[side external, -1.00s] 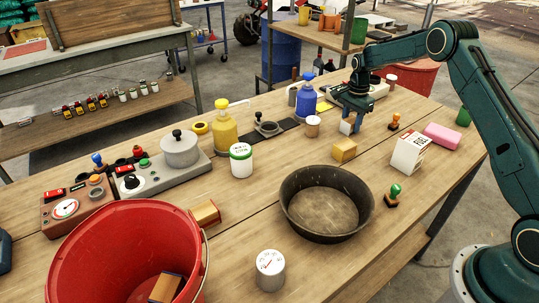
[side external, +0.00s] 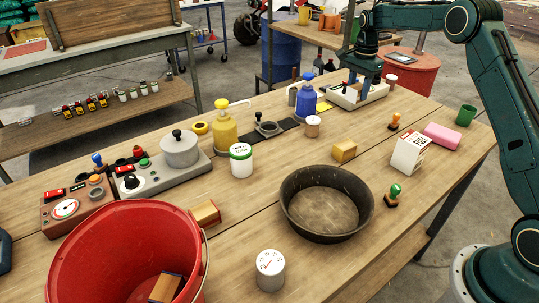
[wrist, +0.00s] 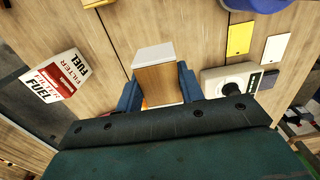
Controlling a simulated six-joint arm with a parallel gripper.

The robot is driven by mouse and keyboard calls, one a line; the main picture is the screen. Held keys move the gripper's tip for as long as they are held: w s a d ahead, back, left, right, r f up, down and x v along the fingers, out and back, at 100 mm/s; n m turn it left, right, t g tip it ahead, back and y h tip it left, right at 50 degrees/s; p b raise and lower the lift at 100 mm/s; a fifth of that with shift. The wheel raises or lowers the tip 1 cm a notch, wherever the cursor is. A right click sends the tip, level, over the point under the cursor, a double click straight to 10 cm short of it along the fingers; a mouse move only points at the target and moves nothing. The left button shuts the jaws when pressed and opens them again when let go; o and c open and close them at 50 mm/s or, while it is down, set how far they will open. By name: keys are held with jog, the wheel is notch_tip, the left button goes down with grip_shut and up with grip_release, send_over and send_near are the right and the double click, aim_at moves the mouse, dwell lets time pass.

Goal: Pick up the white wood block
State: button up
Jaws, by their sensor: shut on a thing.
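The white wood block (wrist: 154,54) shows in the wrist view as a wooden block with a white face. It sits between the two blue fingers of my gripper (wrist: 158,88), which is shut on it. In the side view my gripper (side external: 367,72) is raised above the far end of the workbench (side external: 300,150). It overlaps the pale flat device there. I cannot clearly make out the block in that view.
Bare wood lies around the yellow block.

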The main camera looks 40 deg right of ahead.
aim_at(358, 86)
notch_tip(358, 86, up, 8)
dwell(0.4)
jog(key=shift+a, duration=0.1)
dwell(0.4)
